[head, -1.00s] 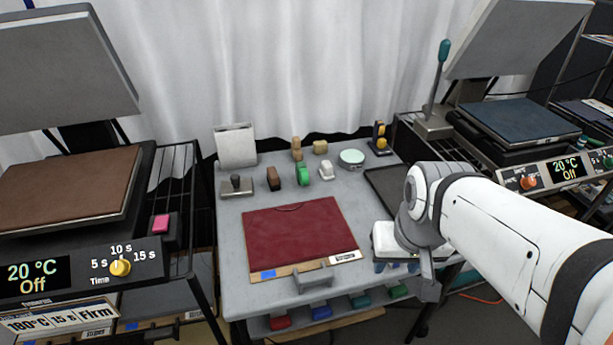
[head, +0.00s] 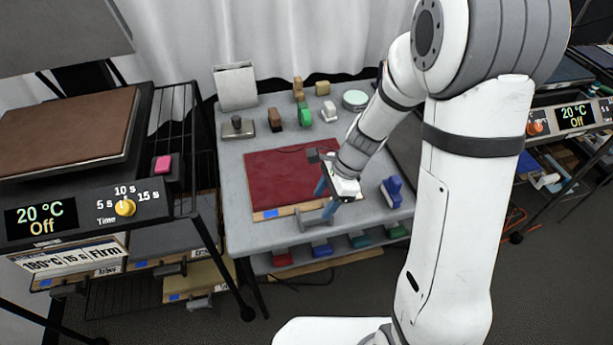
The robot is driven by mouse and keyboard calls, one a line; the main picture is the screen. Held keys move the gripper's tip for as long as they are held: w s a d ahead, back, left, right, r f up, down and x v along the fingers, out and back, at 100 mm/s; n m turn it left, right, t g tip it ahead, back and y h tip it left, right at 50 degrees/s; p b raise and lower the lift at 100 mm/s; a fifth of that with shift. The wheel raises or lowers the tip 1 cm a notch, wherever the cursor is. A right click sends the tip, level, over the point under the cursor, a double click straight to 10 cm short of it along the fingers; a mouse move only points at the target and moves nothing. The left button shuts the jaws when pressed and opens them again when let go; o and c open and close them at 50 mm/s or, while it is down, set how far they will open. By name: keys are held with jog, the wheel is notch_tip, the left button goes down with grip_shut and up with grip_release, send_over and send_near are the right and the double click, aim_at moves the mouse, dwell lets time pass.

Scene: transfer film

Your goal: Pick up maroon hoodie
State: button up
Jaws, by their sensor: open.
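The maroon hoodie (head: 280,180) lies flat as a dark red rectangle on a thin wooden board (head: 290,211) on the grey table. The board's front edge bears blue tape, and a grey handle (head: 308,219) sticks out at the front. My gripper (head: 323,200) is open with blue fingers, pointing down over the board's front right, close to the handle. I cannot tell whether the fingers touch the handle. My gripper and wrist hide the hoodie's right front corner and the label beside it.
Several small stamps and blocks (head: 304,114) and a round tin (head: 355,99) stand behind the hoodie. A blue object (head: 392,191) stands to its right. A heat press (head: 70,140) is at left. Coloured items sit on the shelf below.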

aim_at(317, 212)
jog(key=b+x, duration=0.1)
jog(key=x, duration=0.6)
jog(key=shift+f, duration=0.2)
grip_shut()
